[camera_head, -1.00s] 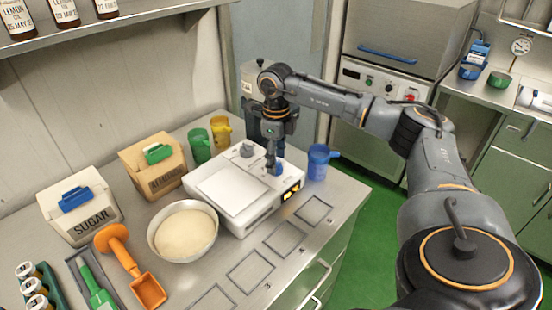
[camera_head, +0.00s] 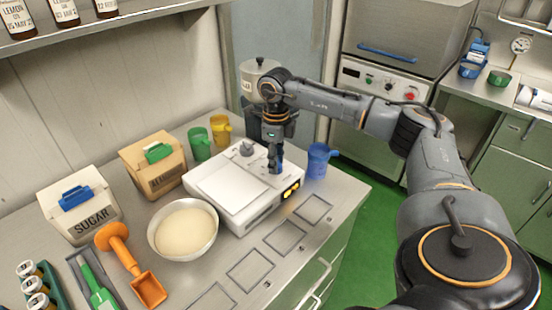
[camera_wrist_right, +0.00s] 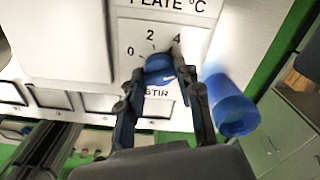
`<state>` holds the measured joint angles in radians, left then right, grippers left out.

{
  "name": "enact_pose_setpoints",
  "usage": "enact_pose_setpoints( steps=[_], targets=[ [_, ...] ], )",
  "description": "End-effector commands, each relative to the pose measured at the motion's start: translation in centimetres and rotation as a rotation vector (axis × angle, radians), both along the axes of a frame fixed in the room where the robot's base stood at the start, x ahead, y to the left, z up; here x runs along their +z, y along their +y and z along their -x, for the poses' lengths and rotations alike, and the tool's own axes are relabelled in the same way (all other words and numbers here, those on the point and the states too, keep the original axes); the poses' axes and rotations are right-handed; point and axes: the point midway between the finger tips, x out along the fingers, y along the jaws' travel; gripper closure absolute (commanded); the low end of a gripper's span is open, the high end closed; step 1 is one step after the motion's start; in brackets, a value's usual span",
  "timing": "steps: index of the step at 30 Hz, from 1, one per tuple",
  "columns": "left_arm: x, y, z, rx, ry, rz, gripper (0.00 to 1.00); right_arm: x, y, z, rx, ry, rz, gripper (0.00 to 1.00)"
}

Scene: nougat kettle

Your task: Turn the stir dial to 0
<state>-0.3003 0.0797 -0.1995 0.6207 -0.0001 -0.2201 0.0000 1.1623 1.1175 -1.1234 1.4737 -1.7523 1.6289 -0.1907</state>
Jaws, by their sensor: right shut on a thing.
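The white hot plate unit (camera_head: 240,186) stands on the steel counter. Its blue stir dial (camera_wrist_right: 158,66) shows in the right wrist view, above the STIR label and below the numbers 0, 2 and 4. My right gripper (camera_head: 275,168) points down at the unit's right side. In the right wrist view its two fingers (camera_wrist_right: 158,78) are shut on the stir dial, one on each side. The fingers mostly hide the dial in the head view. I cannot tell its exact setting. My left gripper is not in view.
A blue mug (camera_head: 318,160) stands just right of the unit. A bowl of pale mix (camera_head: 157,237) stands at its left front. A grey knob (camera_head: 247,148) is at the unit's back. Outlined squares mark clear counter (camera_head: 318,235) in front.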

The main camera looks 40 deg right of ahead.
Motion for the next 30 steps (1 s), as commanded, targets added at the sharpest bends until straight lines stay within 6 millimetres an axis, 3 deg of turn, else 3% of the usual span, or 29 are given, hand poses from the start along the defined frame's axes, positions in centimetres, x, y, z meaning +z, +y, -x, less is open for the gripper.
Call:
enact_pose_setpoints(
  steps=[11, 30],
  targets=[
    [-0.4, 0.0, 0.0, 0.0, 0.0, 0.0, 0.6, -0.1, 0.0, 0.0, 0.228, 0.001, 0.0, 0.97],
    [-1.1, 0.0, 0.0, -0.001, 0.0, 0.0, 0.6, 0.0, 0.0, -0.1, 0.835, -0.002, 0.001, 0.97]
  ],
)
